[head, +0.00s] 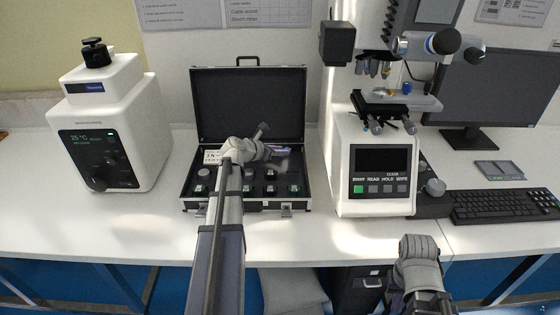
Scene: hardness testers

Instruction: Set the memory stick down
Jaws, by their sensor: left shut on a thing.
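My left gripper (270,146) reaches over the open black case (247,205), above the back part of its insert. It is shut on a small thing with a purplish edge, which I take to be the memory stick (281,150). The fingers and wrist hide most of it, and I cannot tell whether it touches the case. My right arm's end (418,262) is low at the front edge of the bench, right of centre. Its fingertips do not show clearly.
Several small blocks sit in the case, whose lid (247,103) stands open behind. A white tester (108,120) stands left; a taller microscope tester (374,205) stands close right of the case. A grey pad (498,170), keyboard (505,205) and monitor (495,97) are right. Bench front is clear.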

